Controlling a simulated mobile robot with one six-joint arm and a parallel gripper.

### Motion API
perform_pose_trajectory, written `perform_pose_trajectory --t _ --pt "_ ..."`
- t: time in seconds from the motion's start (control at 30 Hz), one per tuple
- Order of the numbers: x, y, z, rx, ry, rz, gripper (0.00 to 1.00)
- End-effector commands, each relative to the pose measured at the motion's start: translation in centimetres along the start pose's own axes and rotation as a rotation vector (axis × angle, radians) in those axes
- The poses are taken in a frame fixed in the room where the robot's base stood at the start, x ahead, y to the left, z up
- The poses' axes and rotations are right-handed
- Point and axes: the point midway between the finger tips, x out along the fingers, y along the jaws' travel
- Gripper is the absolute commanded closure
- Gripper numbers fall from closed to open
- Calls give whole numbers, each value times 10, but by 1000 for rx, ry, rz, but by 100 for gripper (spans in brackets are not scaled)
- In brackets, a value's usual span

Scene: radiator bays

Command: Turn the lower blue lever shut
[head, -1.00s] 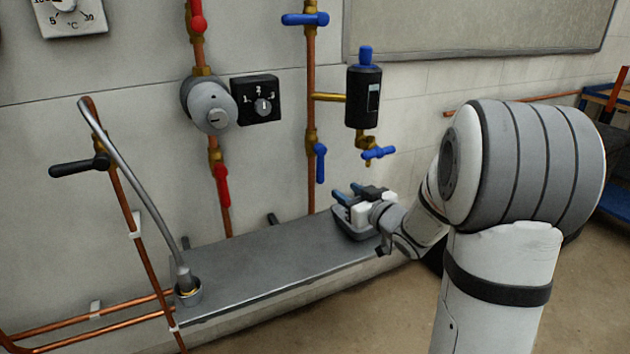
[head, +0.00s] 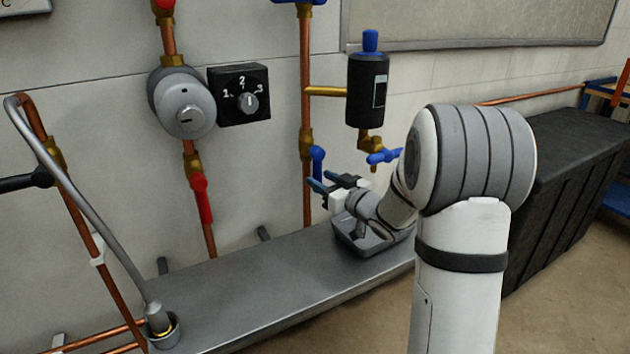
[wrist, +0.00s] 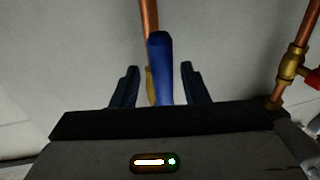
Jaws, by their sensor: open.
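The lower blue lever (head: 317,160) hangs downward, in line with the right-hand copper pipe (head: 307,100), from a brass valve. My gripper (head: 319,183) is at the lever's lower end, and its fingers partly hide that end in the head view. In the wrist view, the lever (wrist: 161,70) appears between the two open fingers of my gripper (wrist: 158,85), with a gap on each side. I cannot tell how deep the lever lies between them.
A grey shelf (head: 270,280) runs below, with a grey tray (head: 365,243) under my wrist. A blue tap (head: 384,156) under a black cylinder (head: 368,90) is close to my arm. A red lever (head: 202,198) and a black dial (head: 240,93) are to the left.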

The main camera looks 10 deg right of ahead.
Motion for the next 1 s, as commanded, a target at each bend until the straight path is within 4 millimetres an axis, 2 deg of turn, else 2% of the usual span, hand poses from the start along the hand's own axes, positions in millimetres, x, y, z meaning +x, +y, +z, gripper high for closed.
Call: perform_pose_trajectory --t 0.1,0.2,0.5,1.0 --pt "15 -2 1 -1 0 -4 59" --pt "22 -2 0 -1 1 -5 59" --pt "24 -3 0 0 0 -5 60" --pt "24 -4 0 0 0 -6 100"
